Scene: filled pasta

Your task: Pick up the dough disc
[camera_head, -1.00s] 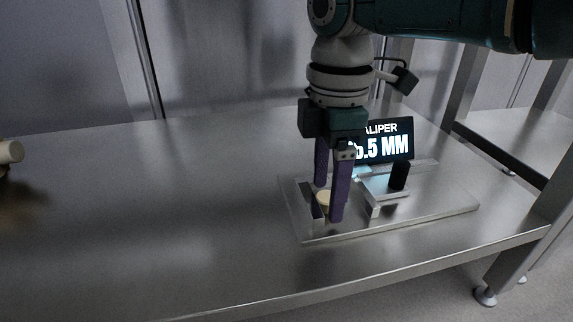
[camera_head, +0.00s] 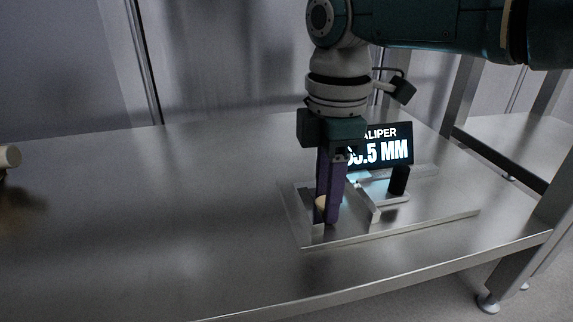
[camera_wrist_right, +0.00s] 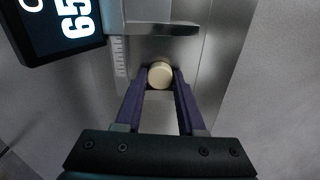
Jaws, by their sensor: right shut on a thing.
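The pale, round dough disc (camera_wrist_right: 160,75) is between the two purple fingertips of my right gripper (camera_wrist_right: 160,85) in the right wrist view. In the head view my right gripper (camera_head: 328,212) points down at the caliper station, shut on the dough disc (camera_head: 320,202); its fingers hide part of the disc. I cannot tell whether the disc still touches the plate below. My left gripper is not in view.
The caliper has a metal base plate (camera_head: 420,219), an upright jaw (camera_head: 374,212), a black knob (camera_head: 399,180) and a display (camera_head: 385,150) reading in MM, close to my right gripper. A pale cylindrical item (camera_head: 9,156) is at the left edge.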

